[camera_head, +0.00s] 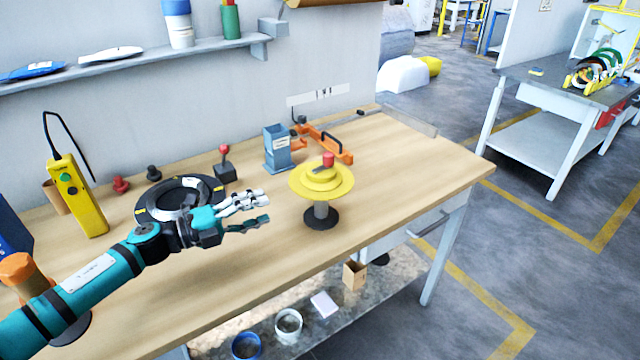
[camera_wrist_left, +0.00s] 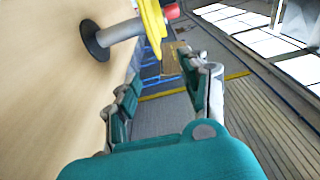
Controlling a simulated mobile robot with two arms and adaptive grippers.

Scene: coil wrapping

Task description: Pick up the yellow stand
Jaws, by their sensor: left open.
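The yellow stand (camera_head: 321,182) stands upright on the wooden table, with a round yellow top, a grey post and a dark round base. A red knob (camera_head: 328,159) sits on its top. In the left wrist view the stand (camera_wrist_left: 152,25) shows sideways beyond the fingers. My left gripper (camera_head: 266,208) is open and empty, to the left of the stand and apart from it. Its spread fingers (camera_wrist_left: 160,90) also show in the left wrist view, with nothing between them. My right gripper is in neither view.
A black ring coil (camera_head: 152,208) lies on the table behind my left wrist. A blue-grey holder (camera_head: 277,148) and an orange tool (camera_head: 335,148) stand behind the stand. A yellow control box (camera_head: 78,195) is at the left. The table (camera_head: 415,165) is clear right of the stand.

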